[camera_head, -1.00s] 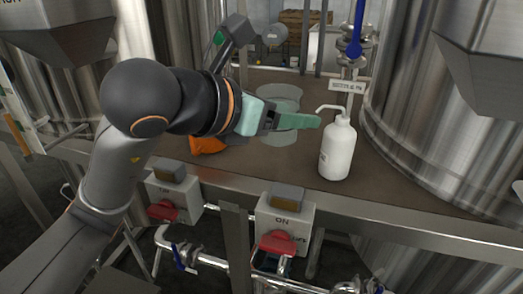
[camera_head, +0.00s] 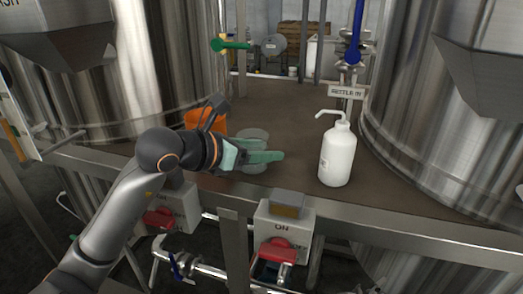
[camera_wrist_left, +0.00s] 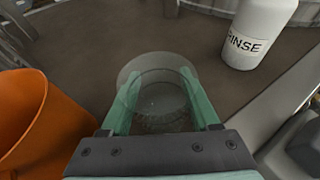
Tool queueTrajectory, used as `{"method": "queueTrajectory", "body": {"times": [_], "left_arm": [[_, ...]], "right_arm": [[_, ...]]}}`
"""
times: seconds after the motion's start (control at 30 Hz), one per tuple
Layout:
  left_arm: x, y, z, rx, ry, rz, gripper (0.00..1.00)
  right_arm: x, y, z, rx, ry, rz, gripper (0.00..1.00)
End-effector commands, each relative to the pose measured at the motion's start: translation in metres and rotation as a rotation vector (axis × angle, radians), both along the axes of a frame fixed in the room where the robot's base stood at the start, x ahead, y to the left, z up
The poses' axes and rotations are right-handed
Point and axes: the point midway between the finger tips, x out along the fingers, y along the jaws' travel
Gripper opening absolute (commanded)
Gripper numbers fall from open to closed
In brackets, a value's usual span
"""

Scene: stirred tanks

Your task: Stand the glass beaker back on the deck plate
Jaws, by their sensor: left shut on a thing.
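The clear glass beaker (camera_head: 254,135) is between the green fingers of my left gripper (camera_head: 270,157), above the brown deck plate (camera_head: 290,115) near its front edge. It looks upright in the head view. In the left wrist view the beaker (camera_wrist_left: 152,68) shows with one finger on each side, and my left gripper (camera_wrist_left: 160,112) is shut on it. Whether its base touches the deck is hard to tell. My right gripper is in neither view.
An orange container (camera_head: 207,122) stands close to the left of the beaker. A white rinse bottle (camera_head: 338,155) with a bent spout stands to the right. Large steel tanks flank the deck. Switch boxes (camera_head: 283,228) hang below the front edge. The deck behind the beaker is clear.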

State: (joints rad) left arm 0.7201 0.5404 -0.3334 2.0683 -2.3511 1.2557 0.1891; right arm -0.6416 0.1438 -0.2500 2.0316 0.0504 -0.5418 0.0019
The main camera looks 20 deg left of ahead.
Motion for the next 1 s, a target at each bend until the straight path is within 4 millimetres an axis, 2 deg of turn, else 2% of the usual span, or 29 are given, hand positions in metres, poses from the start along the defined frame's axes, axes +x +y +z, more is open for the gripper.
{"method": "queueTrajectory", "body": {"times": [0.37,0.4,0.63,1.0], "left_arm": [[-0.0001,-0.0003,-0.0049,-0.001,-0.001,0.0,0.0],[-0.0002,-0.0002,-0.0035,-0.001,-0.001,0.0,0.66],[-0.0002,-0.0002,-0.0032,-0.001,0.0,0.0,0.91],[-0.0006,0.0001,0.0034,-0.001,-0.001,0.0,0.92]], "right_arm": [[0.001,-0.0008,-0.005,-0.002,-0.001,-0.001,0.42],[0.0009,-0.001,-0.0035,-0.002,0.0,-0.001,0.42],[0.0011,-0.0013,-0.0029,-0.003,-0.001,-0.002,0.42],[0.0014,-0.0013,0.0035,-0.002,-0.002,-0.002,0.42]]}}
